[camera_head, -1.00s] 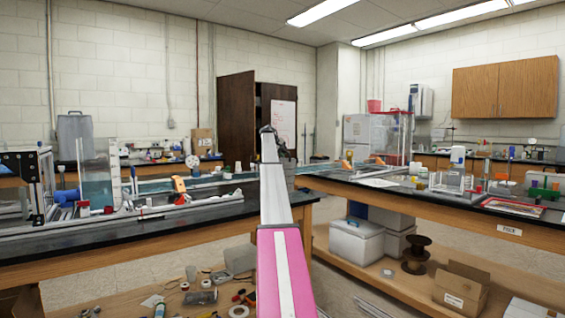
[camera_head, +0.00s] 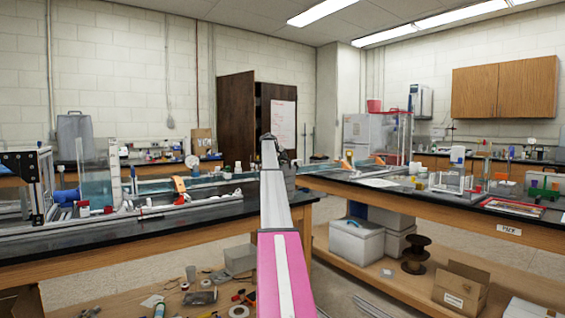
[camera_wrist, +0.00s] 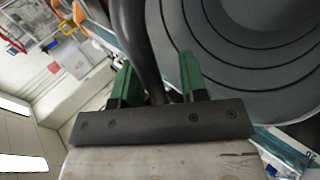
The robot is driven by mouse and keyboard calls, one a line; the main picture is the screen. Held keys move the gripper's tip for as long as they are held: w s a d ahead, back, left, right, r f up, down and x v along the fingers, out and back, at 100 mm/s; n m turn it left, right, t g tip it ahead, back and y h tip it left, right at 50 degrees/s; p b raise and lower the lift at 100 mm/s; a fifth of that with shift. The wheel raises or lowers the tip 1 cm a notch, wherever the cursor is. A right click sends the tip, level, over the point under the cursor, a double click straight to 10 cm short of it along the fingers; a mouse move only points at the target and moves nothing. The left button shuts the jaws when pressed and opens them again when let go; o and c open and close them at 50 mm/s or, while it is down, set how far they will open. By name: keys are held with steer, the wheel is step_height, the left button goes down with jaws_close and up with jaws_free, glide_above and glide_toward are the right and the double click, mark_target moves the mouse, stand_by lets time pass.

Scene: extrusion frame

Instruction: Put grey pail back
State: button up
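The grey pail (camera_wrist: 265,50) fills the upper right of the wrist view, with concentric rings showing on its round surface. My gripper (camera_wrist: 155,80) has green fingertips that stand apart, one on each side of a dark curved part of the pail. They appear shut on this part, though the contact is partly hidden. In the head view, the pail (camera_head: 290,178) shows only as a small grey patch beside the far end of my arm, over the bench corner. My gripper (camera_head: 277,150) there is small, dark and mostly hidden by the arm.
A left bench (camera_head: 130,236) carries a rail apparatus and a clear tank (camera_head: 96,185). A right bench (camera_head: 400,197) holds small containers and a red-edged tray (camera_head: 513,207). Lower shelves hold a white cooler (camera_head: 356,241), a spool (camera_head: 416,255) and a cardboard box (camera_head: 461,287). Floor shows between the benches.

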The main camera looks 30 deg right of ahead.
steer(key=v, duration=1.2)
steer(key=shift+r, duration=0.2)
